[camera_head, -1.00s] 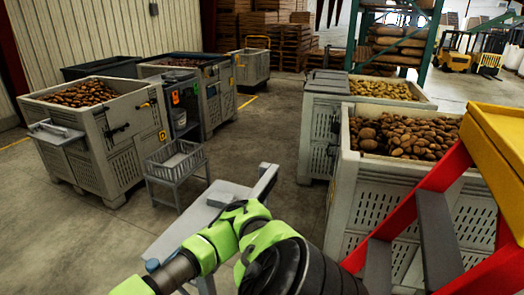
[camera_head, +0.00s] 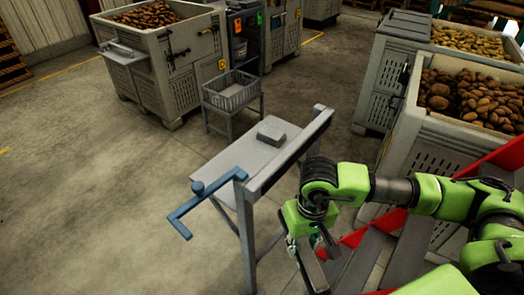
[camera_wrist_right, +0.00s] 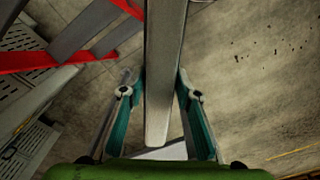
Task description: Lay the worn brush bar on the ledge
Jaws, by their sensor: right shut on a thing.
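My right gripper (camera_head: 313,243) hangs in front of the right end of a grey stand, at the end of the green arm from the right. It is shut on a long grey-brown bar, the brush bar (camera_wrist_right: 163,65), which runs between the teal fingers (camera_wrist_right: 158,95) in the wrist view. Part of the bar (camera_head: 308,270) shows below the gripper in the head view. The grey stand (camera_head: 222,168) has a flat top with a raised long edge (camera_head: 290,155). I cannot tell which surface is the ledge. My left gripper is not in view.
A grey block (camera_head: 271,131) lies on the stand, and a blue crank (camera_head: 190,205) sticks out at its near left. A wire basket (camera_head: 232,95) stands behind. Red-framed steps (camera_head: 405,245) and potato bins (camera_head: 440,135) are at right. Floor at left is clear.

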